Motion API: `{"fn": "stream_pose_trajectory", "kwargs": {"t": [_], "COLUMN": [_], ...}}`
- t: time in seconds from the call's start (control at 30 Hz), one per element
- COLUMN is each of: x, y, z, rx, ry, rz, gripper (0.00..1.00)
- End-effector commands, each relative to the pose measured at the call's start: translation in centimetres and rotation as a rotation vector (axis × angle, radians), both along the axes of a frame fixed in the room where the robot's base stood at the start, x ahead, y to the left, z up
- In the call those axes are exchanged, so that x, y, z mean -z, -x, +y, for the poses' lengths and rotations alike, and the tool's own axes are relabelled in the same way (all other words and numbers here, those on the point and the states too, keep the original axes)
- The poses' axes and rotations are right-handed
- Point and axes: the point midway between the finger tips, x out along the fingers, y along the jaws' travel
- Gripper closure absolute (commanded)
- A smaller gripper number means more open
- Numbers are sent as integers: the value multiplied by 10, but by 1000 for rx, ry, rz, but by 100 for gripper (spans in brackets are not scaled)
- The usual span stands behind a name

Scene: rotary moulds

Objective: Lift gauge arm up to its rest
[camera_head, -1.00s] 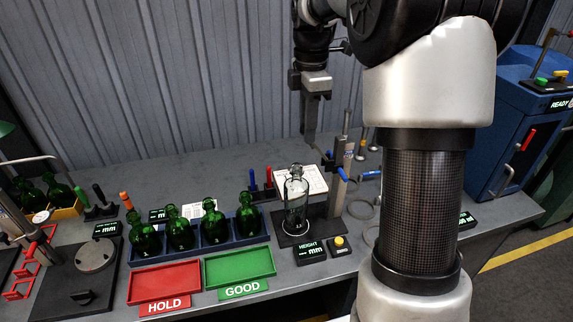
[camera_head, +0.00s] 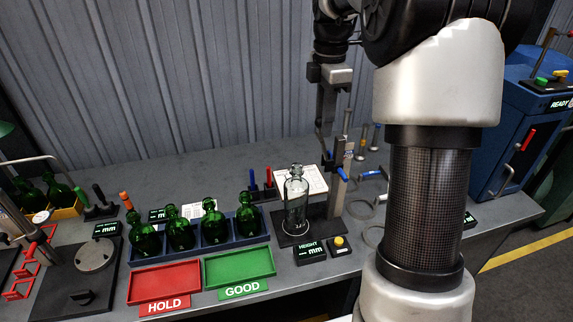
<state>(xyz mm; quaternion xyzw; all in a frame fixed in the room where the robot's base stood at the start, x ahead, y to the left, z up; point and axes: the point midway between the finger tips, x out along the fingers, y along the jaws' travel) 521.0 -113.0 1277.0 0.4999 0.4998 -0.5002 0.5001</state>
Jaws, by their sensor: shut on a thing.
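The height gauge (camera_head: 341,190) stands on a black base behind the HEIGHT readout, with an upright grey post. Its gauge arm (camera_head: 328,157) is a small piece with a blue end near the upper part of the post, above and right of the bottle's neck. A clear bottle (camera_head: 296,205) stands upright on the base beside the post. My gripper (camera_head: 324,145) reaches down from above with its fingers shut on the gauge arm. The exact contact is small and dark. I cannot make out the rest from this view.
Several green bottles stand in a blue rack (camera_head: 233,240) to the left. Red HOLD (camera_head: 165,277) and green GOOD (camera_head: 240,265) trays lie in front. Metal rings (camera_head: 361,209) and a yellow button (camera_head: 339,241) are close to the gauge. My arm hides the right part of the bench.

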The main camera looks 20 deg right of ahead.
Motion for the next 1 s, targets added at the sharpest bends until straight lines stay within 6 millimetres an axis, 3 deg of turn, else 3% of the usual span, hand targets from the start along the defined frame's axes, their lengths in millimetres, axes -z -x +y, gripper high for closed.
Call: {"fn": "stream_pose_trajectory", "kwargs": {"t": [0.53, 0.83, 0.87, 1.0], "x": [1, 1, 1, 1], "y": [1, 1, 1, 0], "z": [-30, -33, -33, -32], "rx": [3, 1, 1, 0], "ry": [1, 1, 1, 0], "rz": [2, 2, 2, 1], "gripper": [90, 90, 79, 55]}}
